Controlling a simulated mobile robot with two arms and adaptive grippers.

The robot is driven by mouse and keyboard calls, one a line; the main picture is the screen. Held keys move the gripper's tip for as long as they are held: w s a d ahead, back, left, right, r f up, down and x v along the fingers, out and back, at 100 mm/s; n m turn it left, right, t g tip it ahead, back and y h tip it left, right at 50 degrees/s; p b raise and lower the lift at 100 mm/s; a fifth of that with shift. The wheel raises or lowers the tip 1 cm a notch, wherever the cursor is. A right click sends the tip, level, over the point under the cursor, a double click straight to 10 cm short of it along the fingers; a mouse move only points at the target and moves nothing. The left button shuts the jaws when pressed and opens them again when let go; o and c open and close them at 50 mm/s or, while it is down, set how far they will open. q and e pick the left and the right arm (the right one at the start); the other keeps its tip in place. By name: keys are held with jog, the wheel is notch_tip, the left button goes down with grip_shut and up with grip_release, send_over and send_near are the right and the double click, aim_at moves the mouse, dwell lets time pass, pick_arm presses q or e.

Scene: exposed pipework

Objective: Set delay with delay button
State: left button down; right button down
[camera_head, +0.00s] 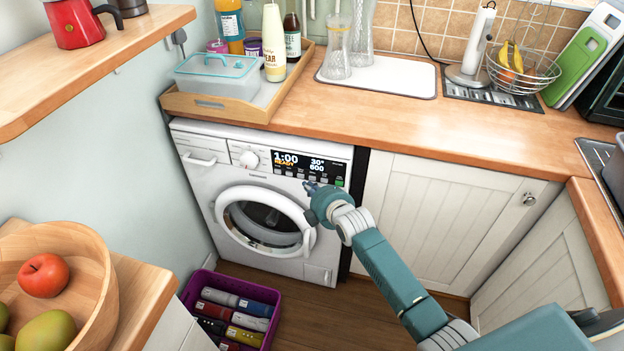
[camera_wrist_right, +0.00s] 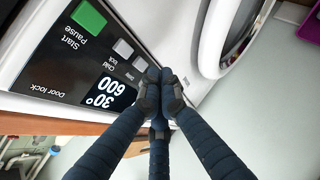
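The white washing machine (camera_head: 262,200) stands under the counter. Its black control panel (camera_head: 307,166) reads 1:00, READY, 30° and 600, with a row of small grey buttons below. In the right wrist view the panel (camera_wrist_right: 62,62) appears turned over, with a green Start/Pause button (camera_wrist_right: 88,17), a grey button (camera_wrist_right: 122,48) by the "Child lock" label, and another grey button (camera_wrist_right: 140,63) whose small label may read "Delay". My right gripper (camera_head: 308,186) is shut and empty, its fingertips (camera_wrist_right: 160,92) together beside that button. I cannot tell whether they touch it. My left gripper is out of view.
The round door (camera_head: 265,220) bulges out below the panel. A wooden tray (camera_head: 215,105) sits on the counter above. A purple crate (camera_head: 232,310) of bottles stands on the floor. A fruit bowl (camera_head: 85,290) is at the lower left.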

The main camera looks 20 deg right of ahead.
dwell(0.8)
jog(key=shift+w+d, duration=0.25)
jog(key=shift+w, duration=0.1)
jog(key=shift+w+d, duration=0.2)
jog(key=shift+w, duration=0.1)
dwell(0.6)
jog(key=shift+s, duration=0.1)
jog(key=shift+s+a+p, duration=0.45)
jog(key=shift+s, duration=0.15)
jog(key=s+a+p, duration=0.1)
jog(key=s, duration=0.1)
jog(key=s+a+p, duration=0.1)
jog(key=s+p, duration=0.1)
jog(key=shift+a, duration=0.4)
